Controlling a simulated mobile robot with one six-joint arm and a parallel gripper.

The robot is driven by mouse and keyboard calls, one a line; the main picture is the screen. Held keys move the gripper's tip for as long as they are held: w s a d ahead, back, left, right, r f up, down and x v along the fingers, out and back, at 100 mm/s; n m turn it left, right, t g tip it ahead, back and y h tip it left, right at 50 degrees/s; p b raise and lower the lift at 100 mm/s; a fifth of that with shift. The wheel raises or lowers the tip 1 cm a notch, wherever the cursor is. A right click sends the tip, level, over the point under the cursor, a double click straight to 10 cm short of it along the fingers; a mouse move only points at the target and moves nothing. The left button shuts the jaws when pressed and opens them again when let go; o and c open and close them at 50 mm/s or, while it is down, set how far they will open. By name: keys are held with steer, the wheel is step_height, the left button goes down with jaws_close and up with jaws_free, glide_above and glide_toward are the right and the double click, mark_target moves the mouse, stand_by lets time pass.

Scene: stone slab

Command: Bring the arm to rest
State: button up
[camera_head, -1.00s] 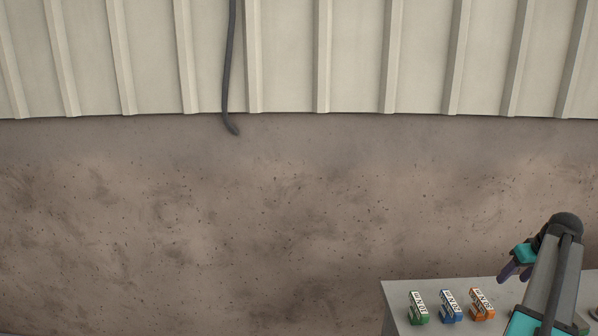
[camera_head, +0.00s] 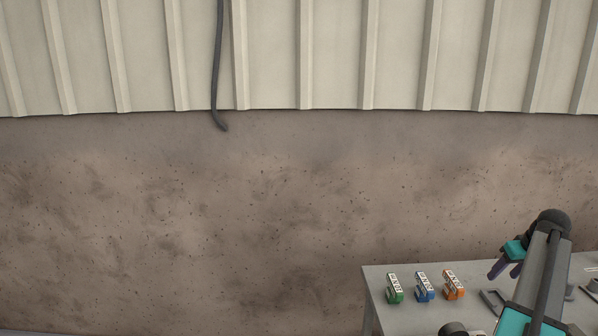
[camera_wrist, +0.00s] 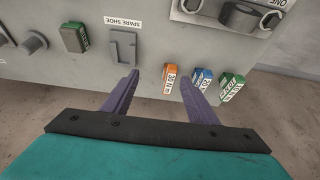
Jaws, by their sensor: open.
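My gripper (camera_head: 505,270) is at the lower right of the head view, raised above the grey slab (camera_head: 384,318), with its purple fingers angled down and to the left. In the wrist view the two purple fingers (camera_wrist: 158,95) are spread apart with nothing between them. An orange block (camera_wrist: 171,77) shows beyond the gap between the fingers, apart from them. My arm covers part of the slab in the head view.
On the slab stand a green block (camera_head: 394,287), a blue block (camera_head: 424,286) and the orange block (camera_head: 453,284). A cable (camera_head: 216,70) hangs on the ribbed wall.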

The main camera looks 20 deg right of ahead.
steer(key=w+a+f+g+y, duration=0.1)
steer(key=w+a+f, duration=0.45)
steer(key=a, duration=0.55)
steer(key=w+a+f+n, duration=0.1)
steer(key=w+a+f, duration=0.45)
steer(key=a, duration=0.55)
steer(key=w+a+f+g+y, duration=0.1)
steer(key=w+a+f, duration=0.5)
steer(key=a, duration=0.4)
steer(key=s+a+f+n+g, duration=0.15)
steer(key=a+f, duration=0.25)
steer(key=a, duration=0.6)
steer(key=s+a+f, duration=0.2)
steer(key=a+f, duration=0.3)
steer(key=a, duration=0.6)
steer(key=s+a+f+n, duration=0.15)
steer(key=a+f, duration=0.25)
steer(key=a, duration=0.6)
steer(key=s+a+f, duration=0.2)
steer(key=s+a, duration=0.2)
steer(key=a, duration=0.2)
steer(key=s+f+g+b, duration=0.6)
steer(key=s+f+b, duration=0.4)
steer(key=s+f, duration=1.5)
step_height(320, 180, down, 3)
steer(key=shift+s+d+f+g+h, duration=0.2)
steer(key=shift+s+d+g+h, duration=0.15)
steer(key=shift+s+d+h, duration=0.05)
